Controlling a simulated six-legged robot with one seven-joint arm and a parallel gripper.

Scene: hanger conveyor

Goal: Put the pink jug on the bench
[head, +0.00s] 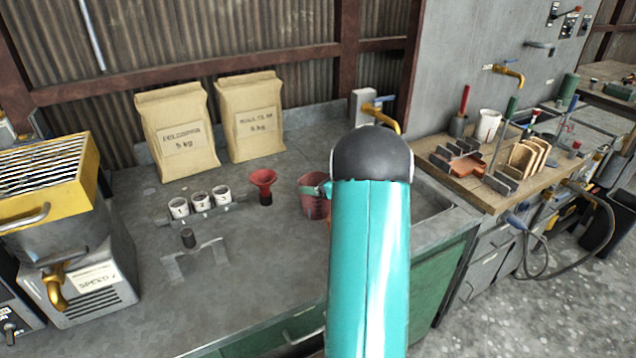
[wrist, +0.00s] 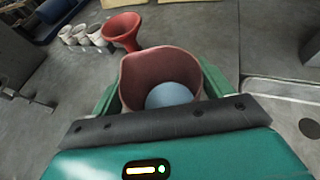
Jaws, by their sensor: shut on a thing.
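The pink jug (head: 314,196) shows beside my teal arm in the head view, at the right part of the grey bench (head: 240,285). In the wrist view the jug (wrist: 150,68) is seen from above, with a pale blue round area inside it. My gripper (wrist: 160,85) is shut on the jug, one green finger on each side of it. In the head view a green finger of my gripper (head: 318,190) shows at the jug's rim, and my arm hides the rest. I cannot tell whether the jug's base touches the bench.
A red funnel (head: 264,184) stands just left of the jug. Several white cups (head: 200,201) sit in a rack further left. Two paper sacks (head: 178,130) stand at the back. A yellow-topped machine (head: 70,200) is at the left.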

